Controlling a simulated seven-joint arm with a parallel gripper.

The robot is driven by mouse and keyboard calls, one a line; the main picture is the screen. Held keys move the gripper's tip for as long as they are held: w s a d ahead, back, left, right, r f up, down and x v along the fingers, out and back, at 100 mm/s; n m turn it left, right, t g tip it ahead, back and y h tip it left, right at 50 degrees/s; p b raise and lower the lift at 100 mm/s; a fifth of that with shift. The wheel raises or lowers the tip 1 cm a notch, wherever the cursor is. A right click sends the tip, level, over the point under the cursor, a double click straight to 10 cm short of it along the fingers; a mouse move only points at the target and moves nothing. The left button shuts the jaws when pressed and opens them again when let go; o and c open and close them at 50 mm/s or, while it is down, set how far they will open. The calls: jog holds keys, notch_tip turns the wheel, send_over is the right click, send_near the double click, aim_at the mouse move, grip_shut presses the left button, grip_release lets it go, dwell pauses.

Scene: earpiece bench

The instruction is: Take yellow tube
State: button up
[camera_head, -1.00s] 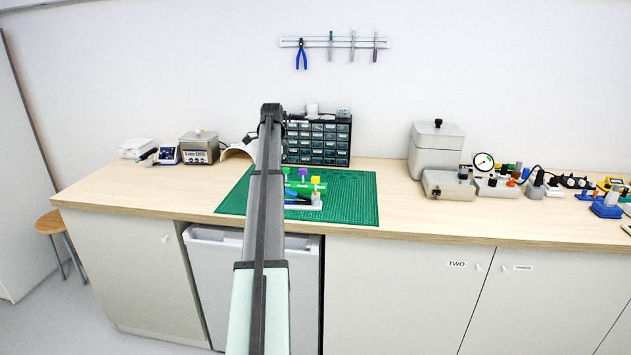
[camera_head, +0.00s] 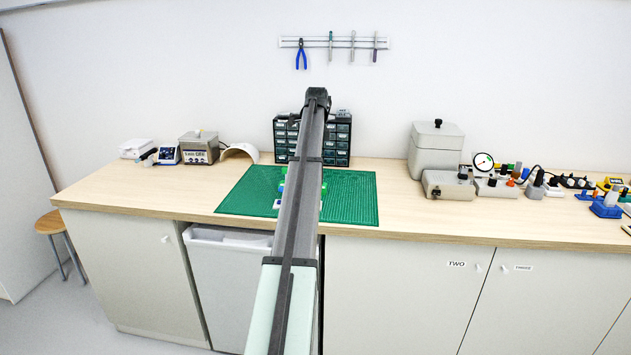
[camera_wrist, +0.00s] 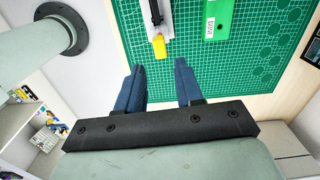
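The yellow tube (camera_wrist: 159,46) shows in the wrist view as a yellow top at the near end of a white rack (camera_wrist: 153,27). A dark, slender thing lies along the rack behind it. My gripper (camera_wrist: 159,67) is open, with its two blue fingers apart and nothing between them. The yellow top lies just beyond the fingertips, roughly in line with the gap; its height relative to them is hard to tell. In the head view my arm covers most of the rack and hides the yellow tube and my gripper.
A green labelled block (camera_wrist: 217,20) is right of the rack on the green cutting mat (camera_head: 351,198). A drawer cabinet (camera_head: 342,138) stands behind the mat. A grey lidded box (camera_head: 436,150) is at right. The right part of the mat is clear.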

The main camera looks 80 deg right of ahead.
jog(key=shift+f, duration=3.3)
grip_shut()
jog(key=shift+r, duration=1.65)
jog(key=shift+r, duration=2.35)
jog(key=shift+w, duration=0.1)
